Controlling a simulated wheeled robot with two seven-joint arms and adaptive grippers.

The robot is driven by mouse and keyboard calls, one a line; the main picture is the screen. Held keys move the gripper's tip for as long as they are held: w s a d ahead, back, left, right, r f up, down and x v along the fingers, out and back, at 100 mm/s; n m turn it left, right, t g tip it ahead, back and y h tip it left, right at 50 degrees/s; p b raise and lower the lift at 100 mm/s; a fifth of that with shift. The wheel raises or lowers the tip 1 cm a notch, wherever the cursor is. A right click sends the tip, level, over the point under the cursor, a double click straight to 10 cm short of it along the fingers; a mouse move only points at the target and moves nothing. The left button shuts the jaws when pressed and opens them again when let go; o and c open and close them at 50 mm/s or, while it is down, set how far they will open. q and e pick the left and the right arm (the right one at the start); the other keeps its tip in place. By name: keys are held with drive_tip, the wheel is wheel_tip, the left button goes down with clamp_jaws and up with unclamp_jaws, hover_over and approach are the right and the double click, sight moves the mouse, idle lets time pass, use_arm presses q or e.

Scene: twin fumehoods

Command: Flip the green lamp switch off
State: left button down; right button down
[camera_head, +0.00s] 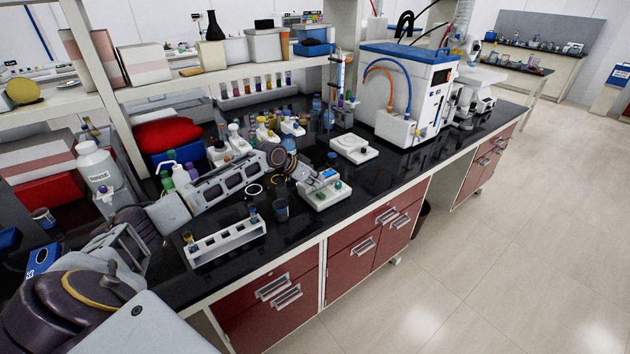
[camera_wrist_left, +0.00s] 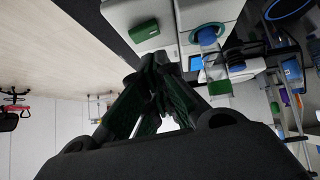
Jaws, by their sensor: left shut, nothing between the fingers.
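A green rectangular switch (camera_wrist_left: 145,30) sits on a white housing (camera_wrist_left: 128,10) in the left wrist view. In the head view, a small white device (camera_head: 325,198) with a blue display and small green parts stands on the black bench; I cannot tell its switch position. My left gripper (camera_head: 301,173) is just above and beside this device, at the end of the arm from the left. In the left wrist view its dark fingers (camera_wrist_left: 156,64) are shut and empty, with their tips just below the green switch. I cannot tell if they touch anything. My right gripper is not in view.
Bottles and tube racks crowd the back. Bare bench lies right of the device.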

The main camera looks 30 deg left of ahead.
use_arm(q)
drive_tip(key=shift+r, duration=0.4)
drive_tip(key=shift+s+a+r, duration=0.2)
drive_tip(key=shift+a, duration=0.05)
drive_tip(key=b+v, duration=0.1)
drive_tip(key=v, duration=0.8)
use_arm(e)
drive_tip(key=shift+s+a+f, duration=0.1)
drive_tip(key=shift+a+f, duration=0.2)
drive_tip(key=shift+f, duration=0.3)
use_arm(q)
drive_tip(key=shift+s, duration=0.1)
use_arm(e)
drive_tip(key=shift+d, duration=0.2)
use_arm(q)
drive_tip(key=shift+b, duration=0.3)
